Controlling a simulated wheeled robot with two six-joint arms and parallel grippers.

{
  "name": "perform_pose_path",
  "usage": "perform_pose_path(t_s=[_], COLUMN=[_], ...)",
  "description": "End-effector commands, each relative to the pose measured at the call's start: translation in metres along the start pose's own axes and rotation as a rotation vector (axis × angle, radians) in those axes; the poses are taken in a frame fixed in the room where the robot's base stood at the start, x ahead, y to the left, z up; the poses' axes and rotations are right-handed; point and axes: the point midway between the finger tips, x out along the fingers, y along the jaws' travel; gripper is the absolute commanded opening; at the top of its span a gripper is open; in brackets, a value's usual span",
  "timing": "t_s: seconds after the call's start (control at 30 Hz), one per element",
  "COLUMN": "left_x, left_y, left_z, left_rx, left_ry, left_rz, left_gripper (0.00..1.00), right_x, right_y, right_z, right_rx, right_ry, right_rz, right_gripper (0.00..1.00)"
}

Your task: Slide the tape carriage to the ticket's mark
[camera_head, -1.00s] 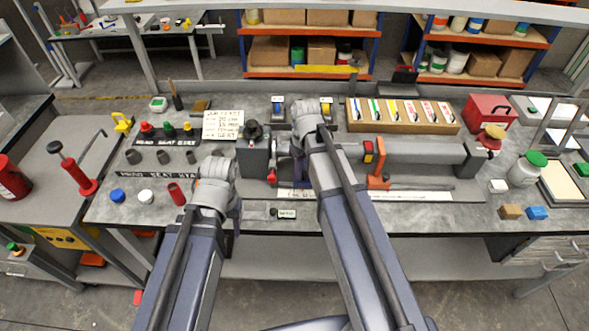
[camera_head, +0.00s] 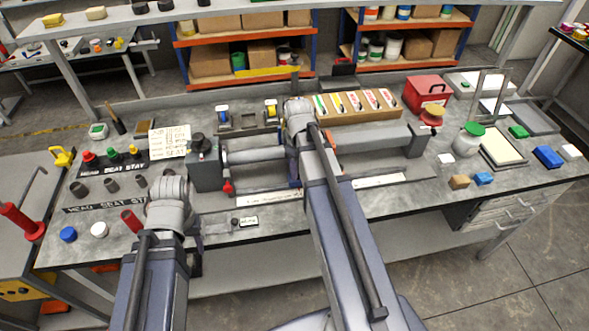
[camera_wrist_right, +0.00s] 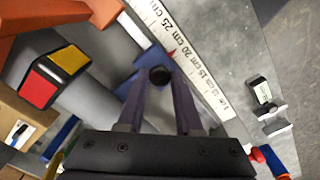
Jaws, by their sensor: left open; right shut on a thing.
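The tape carriage (camera_wrist_right: 150,57) shows in the right wrist view as a blue piece with a dark round knob (camera_wrist_right: 158,77) and a small red pointer. My right gripper (camera_wrist_right: 158,100) is shut on that knob. The pointer lies beside the white ruler (camera_wrist_right: 186,62), near its 20 cm mark, slightly towards 25. In the head view my right arm hides most of the carriage. The ticket (camera_head: 170,140) is a white card behind the bench's left half; its writing is too small to read. My left gripper (camera_head: 195,245) is at the bench's front left, apart from the carriage, fingers mostly hidden.
An orange piece (camera_wrist_right: 55,18) and a red and yellow block (camera_wrist_right: 55,77) sit beside the carriage. A small label (camera_head: 247,221) lies at the bench front. A wooden rack (camera_head: 360,106) and red box (camera_head: 427,92) stand behind.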

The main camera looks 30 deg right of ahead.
Motion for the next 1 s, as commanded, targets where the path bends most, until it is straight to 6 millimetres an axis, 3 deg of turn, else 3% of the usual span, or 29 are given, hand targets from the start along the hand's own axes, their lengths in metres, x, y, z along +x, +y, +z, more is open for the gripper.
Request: perform_pose_path(t_s=[0.17,0.2,0.43,0.77,1.0], left_x=[0.0,0.0,0.0,-0.002,-0.018], left_y=[0.0,0.0,0.0,0.0,-0.002], left_z=[0.0,0.0,0.0,0.0,0.001], left_rx=[0.0,0.0,0.0,0.0,0.0], left_ry=[0.0,0.0,0.0,0.0,0.0], left_rz=[0.0,0.0,0.0,0.0,0.0], left_gripper=[0.5,0.5,0.5,0.5,0.5], right_x=[0.0,0.0,0.0,-0.002,-0.018], right_y=[0.0,0.0,0.0,0.0,0.0], right_z=[0.001,0.001,0.0,0.0,0.0], right_rx=[0.0,0.0,0.0,0.0,0.0], right_ry=[-0.002,-0.002,-0.001,0.0,0.0], right_rz=[0.001,0.001,0.0,0.0,0.0], right_gripper=[0.0,0.38,0.63,0.64,0.64])
